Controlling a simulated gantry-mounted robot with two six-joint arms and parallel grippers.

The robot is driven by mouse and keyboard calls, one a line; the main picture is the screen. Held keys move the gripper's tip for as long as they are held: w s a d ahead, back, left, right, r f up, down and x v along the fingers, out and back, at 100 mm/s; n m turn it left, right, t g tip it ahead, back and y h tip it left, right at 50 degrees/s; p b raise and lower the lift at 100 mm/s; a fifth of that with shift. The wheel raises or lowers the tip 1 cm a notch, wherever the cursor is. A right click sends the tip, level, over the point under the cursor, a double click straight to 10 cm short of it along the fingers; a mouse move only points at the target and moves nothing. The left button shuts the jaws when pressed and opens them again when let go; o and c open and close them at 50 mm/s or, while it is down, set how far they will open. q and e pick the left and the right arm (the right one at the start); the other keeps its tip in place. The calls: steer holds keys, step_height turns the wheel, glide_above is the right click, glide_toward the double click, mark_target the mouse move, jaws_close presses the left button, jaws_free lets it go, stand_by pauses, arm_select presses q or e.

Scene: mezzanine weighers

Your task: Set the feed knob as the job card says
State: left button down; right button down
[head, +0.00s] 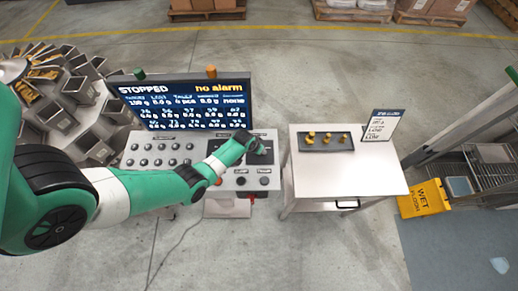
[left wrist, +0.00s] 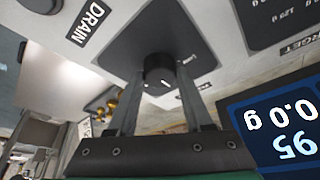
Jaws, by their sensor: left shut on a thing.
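A black round knob (left wrist: 160,72) with a white pointer mark sits on a dark square plate (left wrist: 145,35) of the control panel (head: 200,165). My left gripper (head: 262,147) is at the panel's upper right. In the left wrist view its two fingers (left wrist: 158,88) are shut on the knob, one on each side. A DRAIN label (left wrist: 88,22) is beside the plate; the knob's own label is not readable. The job card (head: 382,126) stands upright at the back right of the side table, its text too small to read surely. My right gripper is not in view.
The display (head: 195,103) behind the panel reads STOPPED and no alarm. Several other knobs or buttons (head: 160,147) fill the panel's left part. The side table (head: 345,180) holds a dark tray (head: 308,146) with yellow pieces. A yellow wet-floor sign (head: 424,200) is at right.

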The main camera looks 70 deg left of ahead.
arm_select(q)
steer(key=n, duration=0.2)
steer(key=n+g+y, duration=0.1)
steer(key=n, duration=0.1)
steer(key=shift+w+d+r+n+y, duration=0.1)
steer(key=shift+w+n+y, duration=0.05)
steer(key=shift+n+y, duration=0.2)
steer(key=n+g, duration=0.1)
steer(key=n, duration=0.2)
steer(key=shift+p, duration=0.4)
steer(key=shift+w+f+n+g+y, duration=0.15)
steer(key=shift+n+g, duration=0.1)
steer(key=shift+n, duration=0.3)
steer(key=shift+s+f+n+g+y, duration=0.1)
steer(key=shift+n+g, duration=0.15)
steer(key=shift+n, duration=0.25)
steer(key=shift+w+n+g+b, duration=0.1)
steer(key=shift+n+g+b, duration=0.3)
steer(key=shift+n, duration=0.5)
steer(key=shift+r, duration=0.15)
steer(key=shift+c, duration=1.6)
jaws_free()
